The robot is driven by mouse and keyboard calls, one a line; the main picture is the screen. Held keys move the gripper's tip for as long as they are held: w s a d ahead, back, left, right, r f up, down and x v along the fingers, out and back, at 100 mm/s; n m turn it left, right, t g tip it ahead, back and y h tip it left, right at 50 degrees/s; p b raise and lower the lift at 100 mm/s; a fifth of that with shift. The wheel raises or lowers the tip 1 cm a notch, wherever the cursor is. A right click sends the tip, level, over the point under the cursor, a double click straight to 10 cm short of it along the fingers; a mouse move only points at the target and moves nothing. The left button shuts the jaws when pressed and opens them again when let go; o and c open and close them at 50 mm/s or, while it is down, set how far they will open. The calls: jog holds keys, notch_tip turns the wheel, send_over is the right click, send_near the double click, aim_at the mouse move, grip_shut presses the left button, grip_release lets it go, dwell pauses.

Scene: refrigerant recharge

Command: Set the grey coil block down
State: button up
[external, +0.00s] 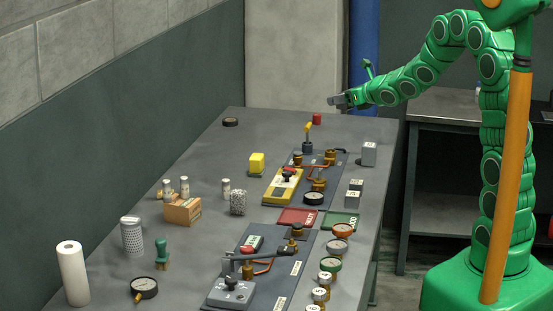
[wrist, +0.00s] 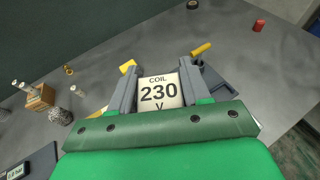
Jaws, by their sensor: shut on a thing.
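The grey coil block shows in the wrist view as a pale label face (wrist: 160,92) reading "COIL 230 V". My gripper (wrist: 158,78) is shut on it, with one grey finger on each side. In the external view my gripper (external: 338,101) is held out to the left over the far part of the grey table (external: 205,165). The block is too small there to tell apart from the fingers. The block's underside is hidden, and it appears held above the tabletop.
A dark board (external: 335,171) carries a yellow-handled valve (external: 307,133), copper fittings and a yellow unit (external: 283,186). A grey block (external: 369,153) stands at the right edge. The far left tabletop is mostly clear.

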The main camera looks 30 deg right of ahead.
jog(key=s+a+f+n+g+y, duration=0.2)
jog(key=s+a+f+n, duration=0.15)
jog(key=a, duration=0.75)
jog(key=s+a+f+n+g+y, duration=0.1)
jog(key=s+a+f+n+y, duration=0.2)
jog(key=a, duration=0.9)
jog(key=s+a+f+n+g+y, duration=0.2)
jog(key=s+a, duration=0.5)
jog(key=a, duration=0.2)
jog(key=s+a+f+n+g+y, duration=0.1)
jog(key=s+a+f+g, duration=0.15)
jog(key=s+a, duration=0.6)
send_over(213, 232)
jog(key=shift+d+f, duration=0.1)
jog(key=shift+f, duration=4.45)
jog(key=shift+w+f, duration=0.1)
jog(key=shift+f, duration=1.55)
jog(key=shift+f, duration=0.1)
